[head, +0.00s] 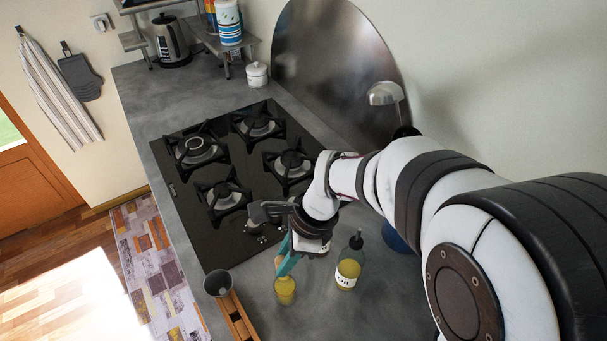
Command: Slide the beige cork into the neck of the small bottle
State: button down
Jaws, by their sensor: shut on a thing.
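The small bottle (285,291), with yellowish contents, stands upright on the grey counter below my gripper. My gripper (284,265) points down with its teal fingers just above the bottle's top. It is shut on the beige cork (279,261), of which only a small patch shows beside the fingers. The fingers hide most of the cork and part of the bottle's neck. I cannot tell from this view whether the cork touches the neck or is apart from it.
A larger oil bottle (348,268) with a dark spout stands close on the right. A dark grey cup (218,283) and a wooden tray (238,318) are on the left, near the counter's edge. A gas hob (213,232) lies behind. The counter in front is clear.

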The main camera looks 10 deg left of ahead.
jog(key=shift+f, duration=1.3)
jog(key=c, duration=0.6)
grip_release()
jog(key=v, duration=1.5)
jog(key=shift+d+r, duration=0.15)
jog(key=shift+r, duration=0.25)
jog(key=s+d+f+n+h, duration=0.1)
jog(key=s+d+f+n, duration=0.2)
jog(key=s, duration=0.5)
jog(key=s+d+f+n+t+h, duration=0.1)
jog(key=s+d+f+n, duration=0.2)
jog(key=s+d+n, duration=0.3)
jog(key=shift+s+d, duration=1.15)
jog(key=shift+s, duration=0.05)
